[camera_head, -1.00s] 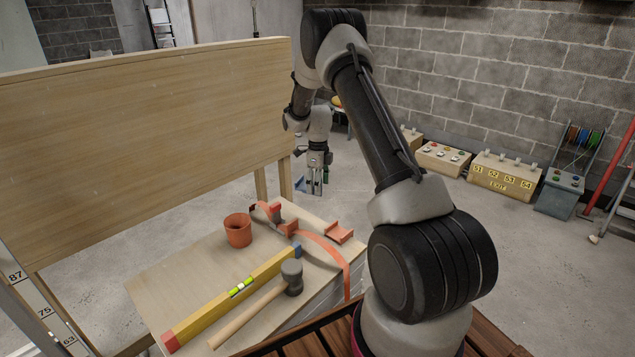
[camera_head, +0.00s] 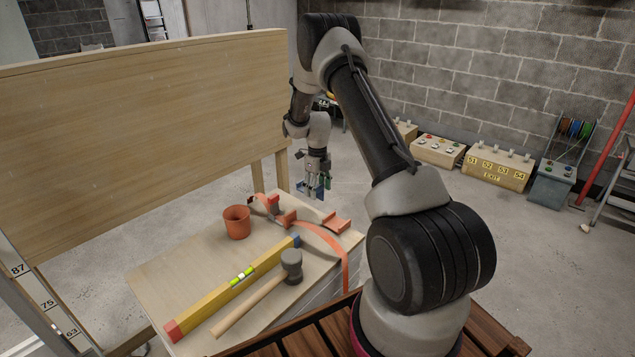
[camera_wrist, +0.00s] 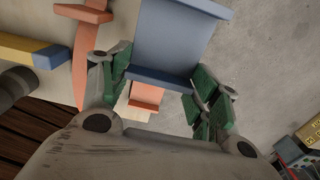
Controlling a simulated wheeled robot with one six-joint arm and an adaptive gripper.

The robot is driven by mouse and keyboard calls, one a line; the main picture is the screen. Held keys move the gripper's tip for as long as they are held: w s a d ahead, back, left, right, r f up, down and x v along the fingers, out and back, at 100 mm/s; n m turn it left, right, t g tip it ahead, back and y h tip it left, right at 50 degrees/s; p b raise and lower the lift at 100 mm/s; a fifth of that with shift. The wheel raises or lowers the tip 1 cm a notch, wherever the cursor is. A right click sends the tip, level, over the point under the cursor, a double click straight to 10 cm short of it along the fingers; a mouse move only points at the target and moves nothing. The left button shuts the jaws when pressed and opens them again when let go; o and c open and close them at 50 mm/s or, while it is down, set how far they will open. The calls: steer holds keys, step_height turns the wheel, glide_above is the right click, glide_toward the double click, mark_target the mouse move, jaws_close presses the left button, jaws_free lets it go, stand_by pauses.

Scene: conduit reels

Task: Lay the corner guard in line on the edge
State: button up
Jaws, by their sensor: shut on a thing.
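My gripper (camera_head: 316,190) is shut on a blue corner guard (camera_wrist: 180,40), an angled piece that lies between the green finger pads in the wrist view. In the head view the blue guard (camera_head: 311,191) is small and partly hidden by the fingers. It hangs in the air beyond the far right end of the wooden bench top (camera_head: 180,260). An orange corner guard (camera_head: 337,222) sits at the bench's right edge. Another orange piece (camera_head: 286,218) lies by the orange strap (camera_head: 325,238), which runs over the edge.
An orange cup (camera_head: 237,222), a yellow spirit level (camera_head: 235,285) and a mallet (camera_head: 290,263) are on the bench. A tall wooden panel (camera_head: 140,140) stands behind it at left. Control boxes (camera_head: 497,168) line the wall at right. The floor beyond the bench is clear.

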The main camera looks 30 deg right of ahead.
mark_target(318, 215)
steer(key=shift+f, duration=4.75)
steer(key=shift+f, duration=0.25)
steer(key=o, duration=1.1)
steer(key=shift+r, duration=0.1)
